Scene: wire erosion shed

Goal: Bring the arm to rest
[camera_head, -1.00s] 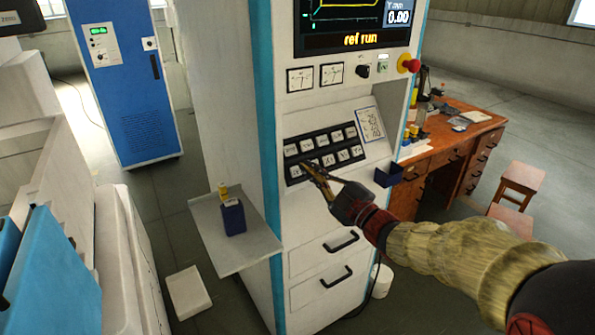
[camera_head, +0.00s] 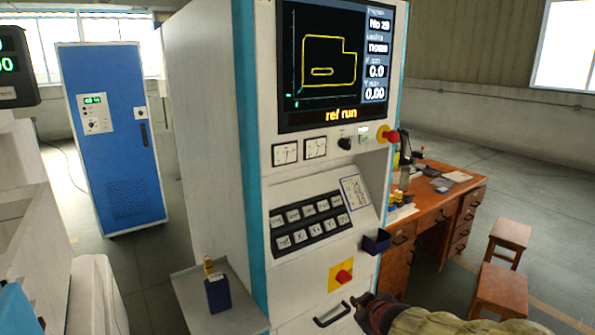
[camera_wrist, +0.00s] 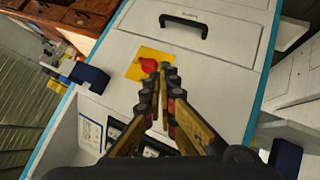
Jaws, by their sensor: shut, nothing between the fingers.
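My gripper (camera_wrist: 162,72) is shut and empty in the wrist view, its two fingers meeting at the tips. In that view the tips overlap the edge of a yellow plate with a red knob (camera_wrist: 148,64) on the cabinet front; I cannot tell the gap between them. In the head view my arm (camera_head: 425,319) is low at the bottom edge, in front of the cabinet's lower part. The fingers do not show clearly there. The red knob (camera_head: 343,277) is in full view, above and left of the arm.
The control cabinet (camera_head: 215,130) has a screen, a key panel (camera_head: 311,221), a red stop button (camera_head: 388,135) and drawer handles. A small blue bin (camera_head: 376,241) juts from its right side. A side shelf (camera_head: 240,318) holds a dark blue box (camera_head: 218,294). Wooden stools (camera_head: 500,290) stand right.

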